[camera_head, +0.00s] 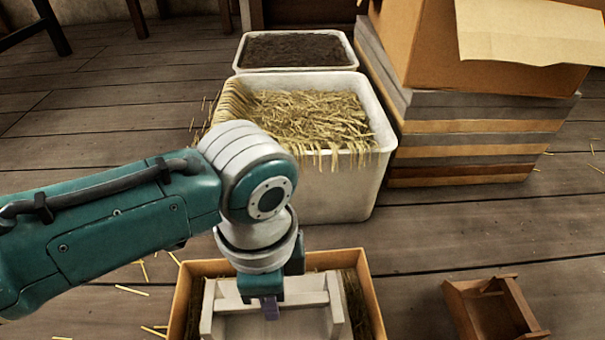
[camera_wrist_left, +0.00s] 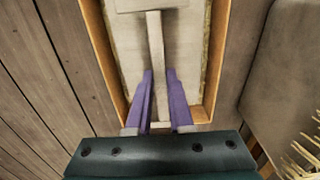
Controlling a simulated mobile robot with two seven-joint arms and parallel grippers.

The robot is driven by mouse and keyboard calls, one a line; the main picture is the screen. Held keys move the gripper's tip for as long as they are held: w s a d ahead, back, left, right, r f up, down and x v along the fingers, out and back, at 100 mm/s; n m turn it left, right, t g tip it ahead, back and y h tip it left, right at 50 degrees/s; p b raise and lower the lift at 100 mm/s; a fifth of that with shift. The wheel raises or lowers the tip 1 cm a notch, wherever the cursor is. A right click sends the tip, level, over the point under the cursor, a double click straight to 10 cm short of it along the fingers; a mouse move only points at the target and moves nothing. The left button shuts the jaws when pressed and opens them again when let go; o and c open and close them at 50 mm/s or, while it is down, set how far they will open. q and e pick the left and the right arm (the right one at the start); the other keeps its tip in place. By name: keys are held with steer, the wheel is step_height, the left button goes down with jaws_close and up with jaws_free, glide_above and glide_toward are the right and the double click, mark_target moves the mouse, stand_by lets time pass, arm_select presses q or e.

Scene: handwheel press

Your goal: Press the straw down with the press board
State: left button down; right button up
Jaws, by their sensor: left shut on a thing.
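The press board (camera_head: 313,299), pale wood with a raised handle bar, lies inside an open wooden box (camera_head: 372,295) at the bottom of the head view. In the wrist view the board (camera_wrist_left: 188,45) fills most of the box, with its handle bar (camera_wrist_left: 154,50) running lengthwise. My left gripper (camera_head: 269,306) is over the board, its purple fingers shut on the handle bar; it also shows in the wrist view (camera_wrist_left: 160,75). A little straw (camera_head: 353,300) shows between board and box wall. The straw under the board is hidden. My right gripper is not in view.
A white tub heaped with straw (camera_head: 315,115) stands behind the box, with a tray of dark soil (camera_head: 296,50) beyond it. Stacked boards (camera_head: 470,150) carry a cardboard box (camera_head: 430,45) at right. A small brown wooden box (camera_head: 490,308) sits at lower right. Plank floor between is free.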

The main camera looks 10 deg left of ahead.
arm_select(q)
steer(key=shift+f+b, duration=0.5)
steer(key=shift+f, duration=0.2)
stand_by(0.3)
steer(key=shift+f, duration=1.6)
stand_by(1.2)
step_height(320, 180, up, 4)
steer(key=p, duration=0.3)
steer(key=shift+f, duration=0.15)
step_height(320, 180, up, 8)
steer(key=p, duration=0.8)
steer(key=shift+p, duration=0.4)
